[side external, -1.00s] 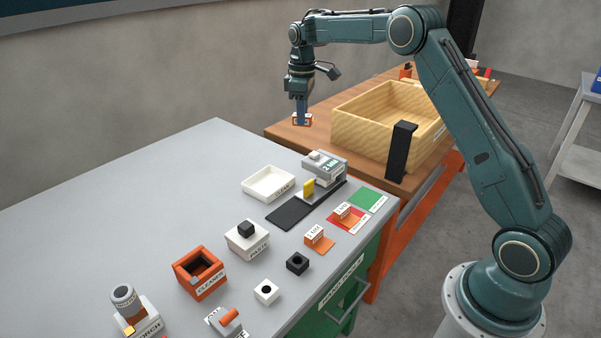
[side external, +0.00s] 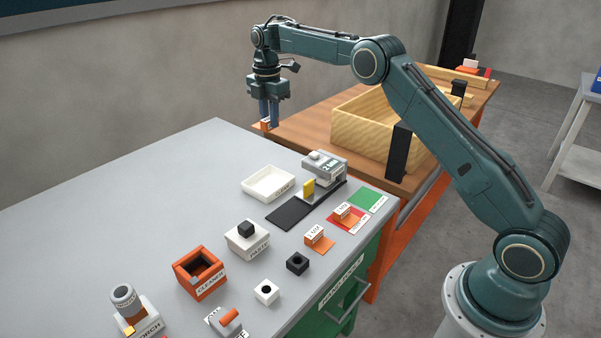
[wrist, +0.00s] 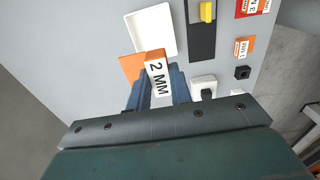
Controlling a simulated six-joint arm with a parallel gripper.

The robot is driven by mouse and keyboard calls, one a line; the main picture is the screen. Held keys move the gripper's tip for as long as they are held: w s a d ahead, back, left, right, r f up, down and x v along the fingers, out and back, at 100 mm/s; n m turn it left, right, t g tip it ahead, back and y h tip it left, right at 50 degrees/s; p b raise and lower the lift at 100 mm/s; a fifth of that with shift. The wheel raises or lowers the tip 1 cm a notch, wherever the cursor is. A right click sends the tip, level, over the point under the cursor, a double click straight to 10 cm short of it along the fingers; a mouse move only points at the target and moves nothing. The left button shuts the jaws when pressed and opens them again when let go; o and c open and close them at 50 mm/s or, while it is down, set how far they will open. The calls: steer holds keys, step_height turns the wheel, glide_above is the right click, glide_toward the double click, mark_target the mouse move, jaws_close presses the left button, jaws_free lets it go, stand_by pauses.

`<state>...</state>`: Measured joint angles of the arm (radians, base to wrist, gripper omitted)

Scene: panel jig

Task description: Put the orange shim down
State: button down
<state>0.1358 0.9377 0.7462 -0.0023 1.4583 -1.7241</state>
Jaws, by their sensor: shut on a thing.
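My gripper (side external: 269,124) is shut on an orange shim (side external: 264,126) with a white end block. In the wrist view the shim (wrist: 132,68) sits between the fingertips, and its white label (wrist: 159,78) reads "2 MM". The shim is in the air, near the back edge of the grey bench in the side view. Two other orange shims with white labels are on the bench: one (side external: 319,243) on the bare grey top and one (side external: 343,219) on a red patch (side external: 360,225).
A white tray (side external: 268,190), a black strip (side external: 289,213) with a yellow block, and a grey gauge (side external: 325,167) stand on the bench. An orange cleaner box (side external: 184,279) and white holders are nearer the front. The bench's left side is clear. A wooden box (side external: 370,148) stands on the wooden table.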

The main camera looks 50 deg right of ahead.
steer(key=shift+w+a, duration=0.1)
glide_above(273, 188)
step_height(273, 188, down, 16)
steer(key=shift+r, duration=0.15)
stand_by(0.5)
steer(key=shift+f, duration=2.15)
steer(key=shift+f, duration=0.15)
steer(key=c, duration=1.5)
jaws_free()
steer(key=shift+c, duration=0.2)
